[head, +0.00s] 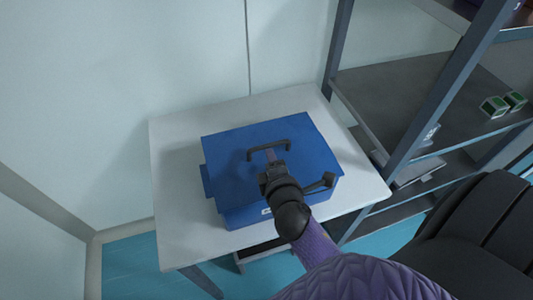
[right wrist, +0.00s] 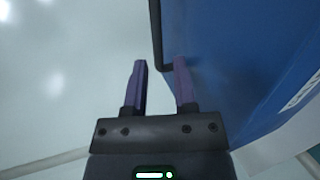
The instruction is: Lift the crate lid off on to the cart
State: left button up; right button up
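The blue crate (head: 243,215) stands on a pale table in the head view, with its flat blue lid (head: 225,155) on top. A dark bar handle (head: 287,143) rises from the lid; in the right wrist view the handle (right wrist: 156,35) runs down to a bend just ahead of the fingers. My right gripper (head: 270,157) is over the lid at the handle. In the wrist view its two purple fingers (right wrist: 160,65) are apart, with the handle's end lined up with the gap; contact is not clear. My left gripper is out of view. I cannot make out a separate cart.
The pale table (head: 175,225) has bare margins around the crate. A dark shelf rack (head: 400,95) stands close on the right, with small green-and-white boxes (head: 494,106) on it. A pale wall (head: 120,70) is behind the table.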

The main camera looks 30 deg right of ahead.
aim_at(269, 147)
jog(key=x, duration=0.4)
jog(key=b+x, duration=0.1)
jog(key=x, duration=0.1)
jog(key=shift+w+d, duration=0.2)
jog(key=shift+d, duration=0.2)
jog(key=shift+r, duration=0.1)
grip_shut()
